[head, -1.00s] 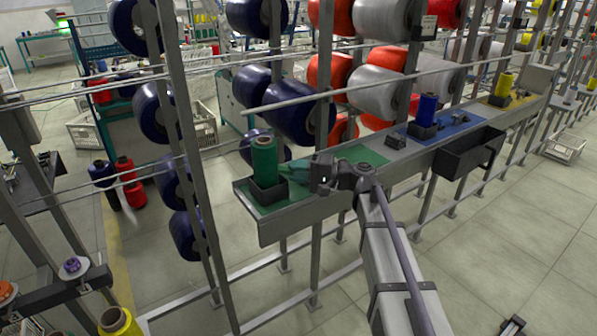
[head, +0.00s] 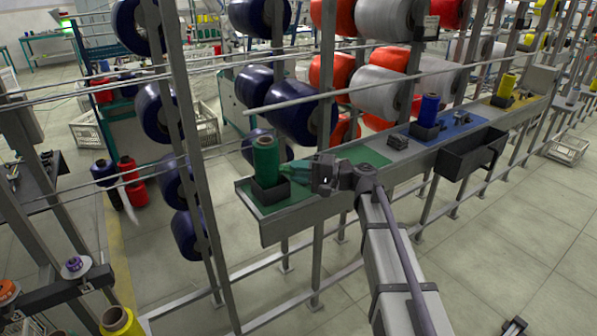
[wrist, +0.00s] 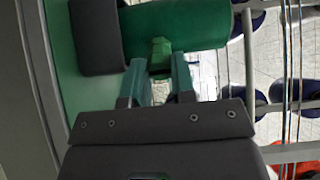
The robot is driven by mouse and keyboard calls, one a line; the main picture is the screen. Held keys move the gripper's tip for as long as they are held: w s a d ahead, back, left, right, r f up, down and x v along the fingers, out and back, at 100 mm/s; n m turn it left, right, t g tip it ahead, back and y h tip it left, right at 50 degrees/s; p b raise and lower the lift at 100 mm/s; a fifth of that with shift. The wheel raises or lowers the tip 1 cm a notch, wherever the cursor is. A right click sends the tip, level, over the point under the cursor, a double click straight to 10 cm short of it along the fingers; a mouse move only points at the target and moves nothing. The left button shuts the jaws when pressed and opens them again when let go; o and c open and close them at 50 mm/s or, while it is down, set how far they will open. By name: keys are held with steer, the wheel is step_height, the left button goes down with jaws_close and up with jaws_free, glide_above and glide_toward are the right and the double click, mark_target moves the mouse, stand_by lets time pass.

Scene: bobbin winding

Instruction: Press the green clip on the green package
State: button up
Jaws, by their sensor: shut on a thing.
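The green package (head: 265,156) stands upright in a dark square holder (head: 268,190) on the green mat at the left end of the grey shelf. In the wrist view the package (wrist: 192,22) lies across the top, its base in the dark holder (wrist: 97,35). The green clip (wrist: 160,52) is at the package's side, between the green fingertips of my gripper (wrist: 158,70). My gripper is shut on the clip. In the head view my gripper (head: 290,172) reaches the package from the right, and the clip is too small to make out there.
Grey posts stand close behind the shelf, with dark blue spools (head: 298,122) on them. Along the shelf to the right are a small dark block (head: 397,141), a blue package (head: 429,110) and a yellow package (head: 506,85). A dark bin (head: 470,155) hangs at the front edge.

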steer(key=v, duration=0.6)
stand_by(0.3)
stand_by(0.4)
